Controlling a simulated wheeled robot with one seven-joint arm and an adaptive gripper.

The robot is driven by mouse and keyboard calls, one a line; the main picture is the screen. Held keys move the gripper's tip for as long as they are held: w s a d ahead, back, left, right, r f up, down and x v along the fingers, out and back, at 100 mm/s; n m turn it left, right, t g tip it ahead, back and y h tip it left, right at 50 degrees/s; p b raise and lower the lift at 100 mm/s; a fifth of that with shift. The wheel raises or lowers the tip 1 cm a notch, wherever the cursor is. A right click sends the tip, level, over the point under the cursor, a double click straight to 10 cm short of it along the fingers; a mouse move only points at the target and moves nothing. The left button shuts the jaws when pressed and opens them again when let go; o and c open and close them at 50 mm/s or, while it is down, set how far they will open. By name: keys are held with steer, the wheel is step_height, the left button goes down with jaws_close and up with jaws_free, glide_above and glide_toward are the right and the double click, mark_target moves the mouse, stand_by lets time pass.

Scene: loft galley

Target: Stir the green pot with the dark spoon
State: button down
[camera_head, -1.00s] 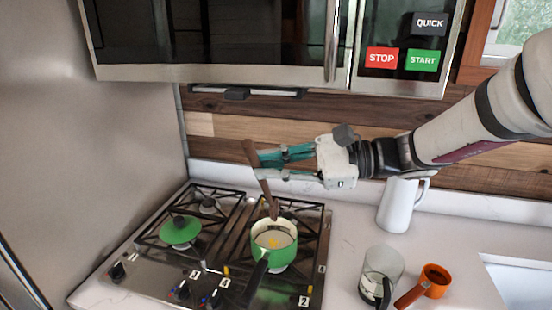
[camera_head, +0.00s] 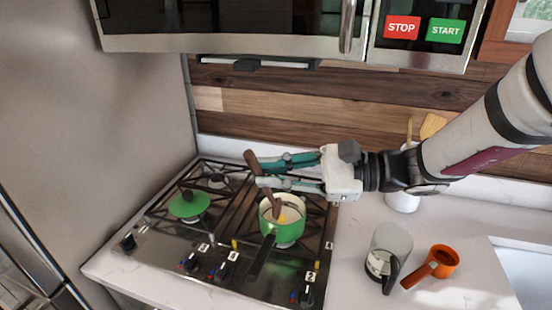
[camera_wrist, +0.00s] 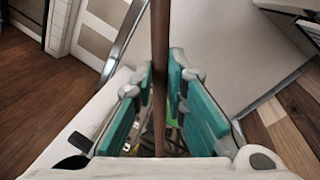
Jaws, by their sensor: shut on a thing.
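The green pot (camera_head: 285,232) stands on the right side of the stove, its dark handle pointing to the front. Its inside is pale with something yellow in it. My gripper (camera_head: 262,172) is above the pot's back rim and shut on the dark spoon (camera_head: 251,160). The spoon is tilted, its top to the left, and its lower end is down inside the pot's opening. Whether it touches the contents I cannot tell. In the wrist view the spoon's brown shaft (camera_wrist: 160,45) runs between the teal fingers.
A green lid (camera_head: 188,204) lies on the left burner of the stove (camera_head: 165,240). To the right stand a clear glass jug (camera_head: 385,250), an orange cup with a handle (camera_head: 444,260) and a white pitcher (camera_head: 402,202) holding utensils. The microwave (camera_head: 230,28) hangs above.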

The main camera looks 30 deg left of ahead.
mark_target(270, 196)
steer(key=w+a+f+b, duration=0.1)
steer(key=w+f+b, duration=0.2)
steer(key=f, duration=0.5)
steer(key=shift+w+b, duration=0.35)
steer(key=shift+b, duration=0.35)
steer(key=shift+a, duration=0.1)
